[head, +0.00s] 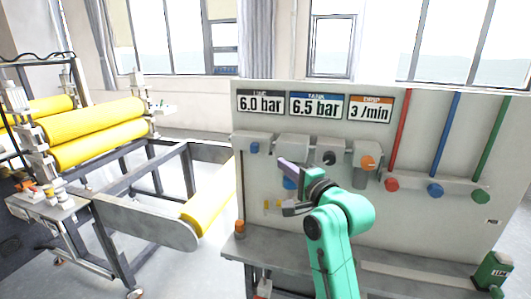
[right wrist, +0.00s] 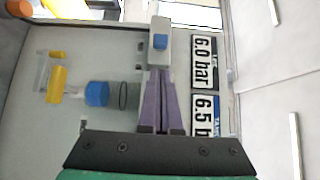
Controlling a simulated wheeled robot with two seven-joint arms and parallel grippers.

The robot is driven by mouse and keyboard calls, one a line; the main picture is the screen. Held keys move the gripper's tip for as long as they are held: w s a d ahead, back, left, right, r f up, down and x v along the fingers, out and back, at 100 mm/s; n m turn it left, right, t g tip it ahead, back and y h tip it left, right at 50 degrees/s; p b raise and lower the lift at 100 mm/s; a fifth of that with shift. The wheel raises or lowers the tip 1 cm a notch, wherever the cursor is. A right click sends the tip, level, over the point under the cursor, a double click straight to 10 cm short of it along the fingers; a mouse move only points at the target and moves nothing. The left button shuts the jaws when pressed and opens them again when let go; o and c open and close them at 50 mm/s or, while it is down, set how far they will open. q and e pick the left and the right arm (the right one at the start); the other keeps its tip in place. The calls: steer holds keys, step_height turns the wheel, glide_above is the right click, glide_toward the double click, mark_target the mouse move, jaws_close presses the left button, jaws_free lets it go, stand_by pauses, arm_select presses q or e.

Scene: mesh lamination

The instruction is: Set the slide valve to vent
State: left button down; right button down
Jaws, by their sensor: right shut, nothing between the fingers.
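My right gripper (head: 284,163) has purple fingers, closed together and empty, in front of the upper left part of the panel. In the right wrist view its fingertips (right wrist: 159,72) point at a grey block with a blue knob (right wrist: 160,42); whether they touch it I cannot tell. That knob (head: 254,147) also shows in the head view. A small yellow part (head: 272,205), perhaps the slide valve, is low on the panel; it shows in the right wrist view (right wrist: 57,84) too. Its setting is not readable. My left gripper is not in view.
The panel (head: 440,140) carries 6.0 bar, 6.5 bar and 3 /min signs. A blue bowl-like part (right wrist: 97,93) is beside the fingers. An orange knob (head: 368,163) and red, blue and green pipes are to the right. Yellow rollers (head: 95,133) stand left.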

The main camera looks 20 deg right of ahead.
steer(key=p, duration=0.4)
glide_toward(259, 147)
steer(key=x, duration=0.5)
steer(key=shift+d, duration=0.1)
steer(key=shift+w+f, duration=0.1)
steer(key=shift+w, duration=0.4)
